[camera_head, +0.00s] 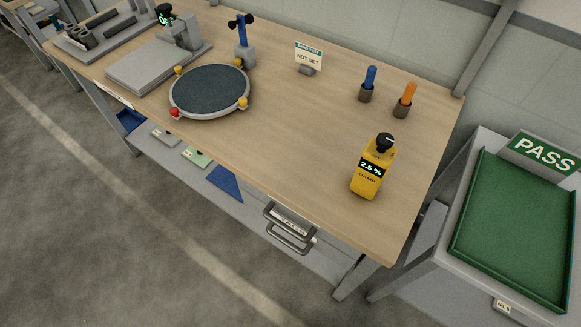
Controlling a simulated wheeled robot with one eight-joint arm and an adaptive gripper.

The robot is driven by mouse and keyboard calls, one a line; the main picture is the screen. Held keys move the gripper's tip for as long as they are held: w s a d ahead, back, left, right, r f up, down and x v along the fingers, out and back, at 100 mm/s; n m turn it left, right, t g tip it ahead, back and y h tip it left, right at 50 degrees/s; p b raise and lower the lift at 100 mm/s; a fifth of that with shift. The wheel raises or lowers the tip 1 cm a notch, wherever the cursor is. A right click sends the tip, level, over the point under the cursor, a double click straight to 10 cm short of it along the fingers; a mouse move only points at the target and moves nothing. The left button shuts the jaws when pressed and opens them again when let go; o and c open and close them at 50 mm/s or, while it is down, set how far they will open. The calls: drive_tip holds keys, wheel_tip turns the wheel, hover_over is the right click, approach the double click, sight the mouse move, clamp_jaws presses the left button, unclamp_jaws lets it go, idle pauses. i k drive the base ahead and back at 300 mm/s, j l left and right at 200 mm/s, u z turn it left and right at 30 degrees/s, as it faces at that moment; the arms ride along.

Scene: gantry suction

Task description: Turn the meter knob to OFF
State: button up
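The yellow meter (369,178) stands upright on the wooden workbench, near its right front part. Its small display reads what looks like "2.5 %", with the word "DAMP" below it. The black meter knob (385,142) sits on the top of the meter and has a light mark on it. The knob's setting labels are too small to read. My gripper is not in the view, and nothing touches the meter or knob.
The workbench (290,130) is clear around the meter. Blue (369,80) and orange (407,95) handled items stand in holders behind it. A round dark platform (210,90) is at left. A green PASS tray (520,230) stands at right.

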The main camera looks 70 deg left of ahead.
sight(384, 140)
drive_tip(key=u, duration=1.95)
drive_tip(key=k+l+u, duration=0.35)
drive_tip(key=l, duration=0.2)
drive_tip(key=k, duration=0.05)
